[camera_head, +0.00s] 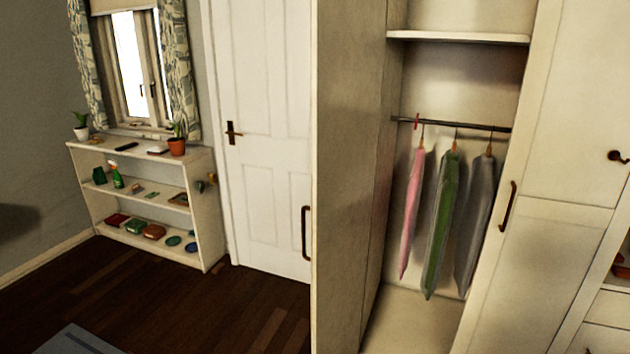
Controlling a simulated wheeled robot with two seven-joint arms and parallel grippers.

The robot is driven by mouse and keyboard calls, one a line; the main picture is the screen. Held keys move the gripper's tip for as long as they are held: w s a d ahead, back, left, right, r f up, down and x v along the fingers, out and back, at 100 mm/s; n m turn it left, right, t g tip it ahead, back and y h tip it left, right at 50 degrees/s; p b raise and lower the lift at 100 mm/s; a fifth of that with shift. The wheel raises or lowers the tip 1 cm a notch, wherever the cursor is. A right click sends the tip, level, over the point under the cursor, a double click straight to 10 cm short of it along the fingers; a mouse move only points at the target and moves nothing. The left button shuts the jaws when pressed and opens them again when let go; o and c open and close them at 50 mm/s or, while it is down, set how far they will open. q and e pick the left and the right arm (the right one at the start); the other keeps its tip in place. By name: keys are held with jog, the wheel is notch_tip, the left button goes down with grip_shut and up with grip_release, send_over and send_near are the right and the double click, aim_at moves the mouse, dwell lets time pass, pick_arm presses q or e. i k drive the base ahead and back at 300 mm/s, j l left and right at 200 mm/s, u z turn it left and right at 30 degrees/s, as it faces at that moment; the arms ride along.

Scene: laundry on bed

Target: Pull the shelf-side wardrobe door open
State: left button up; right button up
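The wardrobe stands at the right of the head view. Its left door (347,150) stands swung open toward me, seen from its inner side, with a dark bar handle (306,232) showing past its edge. Pink (412,205), green (441,220) and grey (475,222) garments hang from a rail (480,126) under a shelf (460,37) in the open part. Neither of my grippers is in view.
A low white shelf unit (208,215) with plants and small items stands under the window at left. A dark knob (618,156) and drawers (607,310) are at far right. The dark wood floor (150,300) is mostly clear.

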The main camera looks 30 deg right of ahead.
aim_at(559, 222)
jog(key=z, duration=0.4)
jog(key=i+z, duration=0.15)
jog(key=z, duration=0.3)
jog(key=j+z, duration=0.1)
jog(key=z, duration=0.3)
jog(key=i+z, duration=0.1)
jog(key=z, duration=0.3)
jog(key=i+j+z, duration=0.2)
jog(key=j, duration=0.15)
jog(key=i+j+z, duration=0.2)
jog(key=j, duration=0.15)
jog(key=i+j+z, duration=0.1)
jog(key=j+z, duration=0.15)
jog(key=j, duration=0.15)
jog(key=i+j+z, duration=0.2)
jog(key=j, duration=0.2)
jog(key=j+z, duration=0.2)
jog(key=j, duration=0.25)
jog(key=i+j, duration=0.1)
jog(key=j, duration=0.8)
